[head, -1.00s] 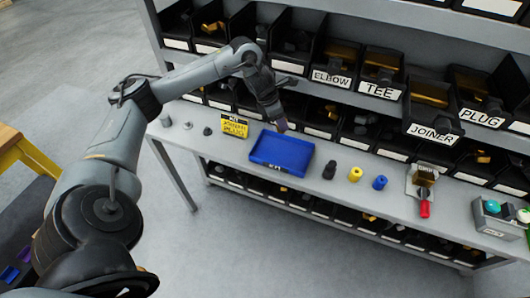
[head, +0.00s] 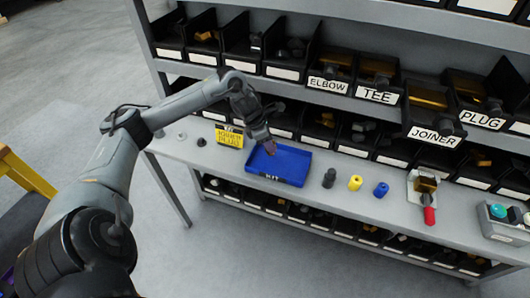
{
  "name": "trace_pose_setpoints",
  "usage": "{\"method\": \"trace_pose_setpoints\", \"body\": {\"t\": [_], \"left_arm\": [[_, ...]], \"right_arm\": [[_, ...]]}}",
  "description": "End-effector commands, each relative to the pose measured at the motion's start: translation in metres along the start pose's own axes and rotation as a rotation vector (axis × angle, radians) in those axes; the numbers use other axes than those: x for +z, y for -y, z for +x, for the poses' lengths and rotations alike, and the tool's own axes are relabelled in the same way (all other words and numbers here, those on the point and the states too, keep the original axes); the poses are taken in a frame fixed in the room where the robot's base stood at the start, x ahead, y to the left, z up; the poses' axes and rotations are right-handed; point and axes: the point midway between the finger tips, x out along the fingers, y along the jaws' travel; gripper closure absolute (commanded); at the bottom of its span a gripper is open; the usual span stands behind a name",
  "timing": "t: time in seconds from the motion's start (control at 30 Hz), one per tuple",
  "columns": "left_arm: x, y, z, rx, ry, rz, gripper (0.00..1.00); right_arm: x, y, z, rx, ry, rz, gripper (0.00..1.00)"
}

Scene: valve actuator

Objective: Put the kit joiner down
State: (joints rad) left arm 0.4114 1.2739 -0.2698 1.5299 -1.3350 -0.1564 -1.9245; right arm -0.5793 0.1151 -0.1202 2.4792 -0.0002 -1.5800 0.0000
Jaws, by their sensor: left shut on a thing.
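My left gripper (head: 268,145) reaches in from the left and points down over the back left part of the blue kit tray (head: 290,172). It is shut on a small brownish piece, the kit joiner (head: 271,150), most of which the fingers hide. The piece is at or just above the tray floor; I cannot tell whether it touches. The rest of the tray floor looks empty. My right gripper is not in view.
A yellow kit card (head: 229,138) stands left of the tray. Right of it are a dark cylinder (head: 329,178), a yellow one (head: 355,183), a blue one (head: 381,190) and a red-handled fixture (head: 429,215). Labelled bins, including the joiner bin (head: 433,134), line the back.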

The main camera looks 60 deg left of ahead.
Motion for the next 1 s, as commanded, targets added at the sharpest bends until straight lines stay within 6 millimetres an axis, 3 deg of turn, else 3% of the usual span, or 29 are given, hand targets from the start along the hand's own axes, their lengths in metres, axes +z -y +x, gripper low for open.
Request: {"method": "trace_pose_setpoints", "body": {"t": [0.1, 0.37, 0.7, 1.0], "left_arm": [[-0.012, -0.006, 0.003, 0.000, -0.002, -0.002, 0.96], [-0.018, -0.009, 0.007, -0.001, 0.002, 0.000, 0.96], [-0.031, -0.009, 0.040, -0.001, 0.001, -0.001, 0.96], [-0.032, -0.009, 0.042, 0.000, 0.002, 0.000, 0.96]], "right_arm": [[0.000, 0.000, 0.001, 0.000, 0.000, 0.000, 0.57], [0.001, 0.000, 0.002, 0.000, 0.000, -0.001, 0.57], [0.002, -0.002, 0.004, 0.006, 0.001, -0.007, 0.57], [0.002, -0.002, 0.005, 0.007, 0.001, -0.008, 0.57]]}}
